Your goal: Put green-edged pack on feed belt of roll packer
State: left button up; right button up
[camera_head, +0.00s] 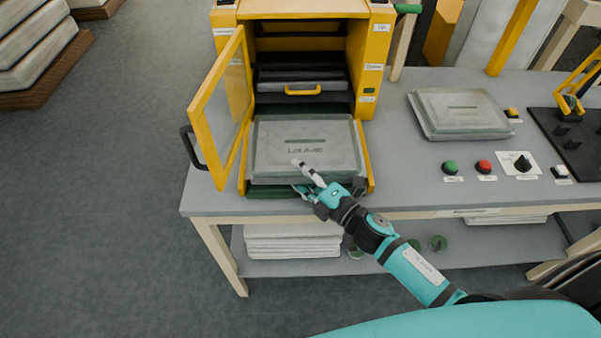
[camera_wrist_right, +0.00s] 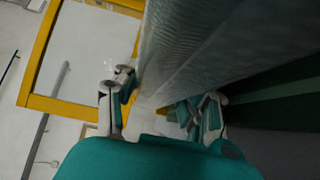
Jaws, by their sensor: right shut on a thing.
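A grey-white pack (camera_head: 303,148) with dark green edges and a printed label lies over the green feed belt (camera_head: 285,191) at the front of the yellow roll packer (camera_head: 316,60). My right gripper (camera_head: 305,178) is shut on the near edge of this pack. In the right wrist view the pack (camera_wrist_right: 215,50) runs between the two fingers, one on each side, with a dark gap between it and the green surface beside it. I cannot tell whether the pack touches the belt. My left gripper is not in view.
The packer's yellow-framed door (camera_head: 222,105) stands open at the left. A second pack with green edges (camera_head: 462,113) lies on the grey table (camera_head: 400,165) to the right. Green and red buttons (camera_head: 484,167) sit near the front edge. White packs (camera_head: 292,240) are stacked on the lower shelf.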

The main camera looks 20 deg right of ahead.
jog(key=shift+s+f+b, duration=0.15)
jog(key=shift+f+b, duration=0.2)
jog(key=shift+f, duration=0.2)
jog(key=o, duration=0.7)
jog(key=shift+o, duration=1.1)
jog(key=shift+f, duration=0.2)
jog(key=shift+s, duration=0.1)
jog(key=shift+r+p, duration=0.25)
jog(key=shift+p, duration=0.05)
jog(key=shift+r+p, duration=0.4)
jog(key=shift+s+d+f+b, duration=0.3)
jog(key=shift+s+f+b, duration=0.1)
jog(key=shift+s, duration=0.1)
jog(key=r+b+v, duration=0.1)
jog(key=b+v, duration=0.1)
jog(key=v, duration=0.8)
jog(key=shift+s+d, duration=0.15)
jog(key=shift+d, duration=0.05)
